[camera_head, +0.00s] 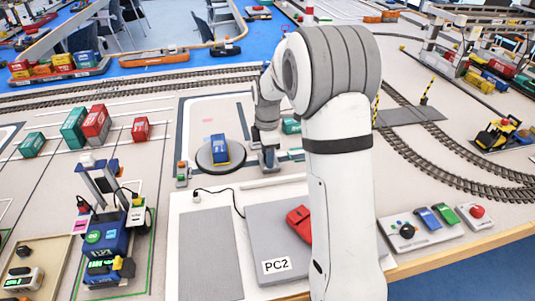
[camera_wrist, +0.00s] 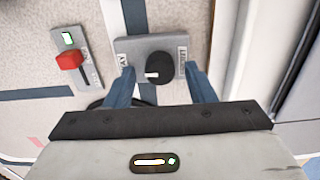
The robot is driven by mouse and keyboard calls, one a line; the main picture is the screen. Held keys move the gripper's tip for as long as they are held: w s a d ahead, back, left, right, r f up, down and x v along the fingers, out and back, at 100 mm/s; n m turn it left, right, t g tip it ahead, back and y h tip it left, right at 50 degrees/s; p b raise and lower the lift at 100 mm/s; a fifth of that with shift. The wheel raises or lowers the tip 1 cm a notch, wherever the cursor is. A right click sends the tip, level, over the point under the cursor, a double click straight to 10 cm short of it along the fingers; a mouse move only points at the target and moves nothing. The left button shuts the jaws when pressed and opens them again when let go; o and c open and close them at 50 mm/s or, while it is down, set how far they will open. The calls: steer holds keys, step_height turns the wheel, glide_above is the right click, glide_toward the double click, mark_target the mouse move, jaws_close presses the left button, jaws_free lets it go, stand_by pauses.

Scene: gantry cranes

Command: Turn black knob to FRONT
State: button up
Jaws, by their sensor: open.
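The black knob (camera_wrist: 160,66) sits on a grey plate (camera_wrist: 126,46) in the wrist view. Its white mark points left. Small labels stand at the plate's left end and right end; I cannot read them surely. My gripper (camera_wrist: 159,71) is open, with one blue finger on each side of the knob and gaps between fingers and knob. I cannot tell how far the fingertips are above the plate. In the head view my gripper (camera_head: 268,164) is low over the layout, right of the round turntable (camera_head: 204,158), and I cannot make out the knob there.
A small box with a red lever (camera_wrist: 69,60) stands left of the knob plate. A blue container (camera_head: 221,149) is on the turntable. A separate panel (camera_head: 430,240) with another black knob (camera_head: 407,231) lies at the front right. A red object (camera_head: 299,223) lies beside my arm.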

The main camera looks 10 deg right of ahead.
steer(key=shift+c, duration=0.3)
steer(key=c, duration=0.9)
